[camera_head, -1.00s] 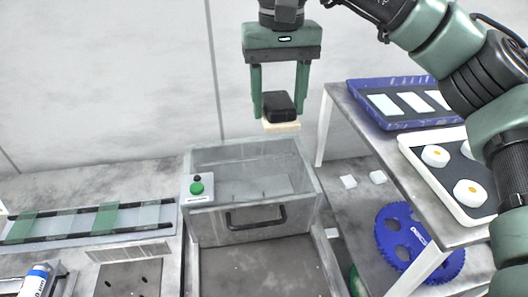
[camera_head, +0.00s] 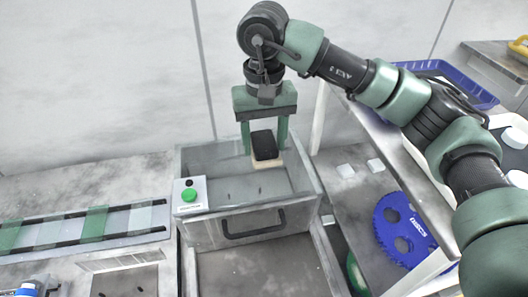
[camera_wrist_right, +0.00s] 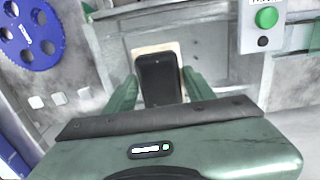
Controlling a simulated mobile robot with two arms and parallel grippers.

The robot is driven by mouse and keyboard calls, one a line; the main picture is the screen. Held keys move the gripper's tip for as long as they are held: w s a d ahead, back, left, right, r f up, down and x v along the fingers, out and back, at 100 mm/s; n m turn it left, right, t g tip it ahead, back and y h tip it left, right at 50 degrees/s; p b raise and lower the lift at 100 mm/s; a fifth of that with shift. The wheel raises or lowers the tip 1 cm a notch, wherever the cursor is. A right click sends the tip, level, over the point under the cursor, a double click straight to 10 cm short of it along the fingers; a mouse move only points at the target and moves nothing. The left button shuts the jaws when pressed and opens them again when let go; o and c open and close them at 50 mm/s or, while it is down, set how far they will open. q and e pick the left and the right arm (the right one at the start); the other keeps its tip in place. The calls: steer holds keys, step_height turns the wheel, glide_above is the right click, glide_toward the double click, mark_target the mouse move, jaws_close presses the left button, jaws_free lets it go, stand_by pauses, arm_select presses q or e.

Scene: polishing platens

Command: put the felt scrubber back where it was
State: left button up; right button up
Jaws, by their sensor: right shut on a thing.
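The felt scrubber has a black grip block (camera_head: 265,145) on a cream felt pad (camera_head: 268,163). My right gripper (camera_head: 266,140) is shut on its black block, pointing down, and holds it above the open top of a grey box with a drawer-like handle (camera_head: 253,225). In the right wrist view the black block (camera_wrist_right: 158,78) sits between the two green fingers, with the cream pad (camera_wrist_right: 146,51) showing beyond it. I cannot tell how far the pad is above the box floor. My left gripper is not in view.
A green button unit (camera_head: 190,196) stands at the box's left corner. To the right is a shelf with a blue toothed disc (camera_head: 404,230) and two small white blocks (camera_head: 345,171). A blue tray (camera_head: 450,85) is higher up. A striped rack (camera_head: 90,225) lies left.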

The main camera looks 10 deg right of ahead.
mark_target(264, 158)
steer(key=shift+s+f, duration=0.1)
steer(key=shift+f, duration=0.15)
step_height(264, 158, down, 3)
steer(key=shift+f+p, duration=0.2)
steer(key=shift+p, duration=0.45)
steer(key=shift+f, duration=0.45)
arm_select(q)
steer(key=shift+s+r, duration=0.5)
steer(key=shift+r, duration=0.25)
arm_select(e)
steer(key=shift+f+b, duration=0.2)
steer(key=shift+b, duration=0.15)
steer(key=o, duration=1.3)
steer(key=shift+r, duration=0.1)
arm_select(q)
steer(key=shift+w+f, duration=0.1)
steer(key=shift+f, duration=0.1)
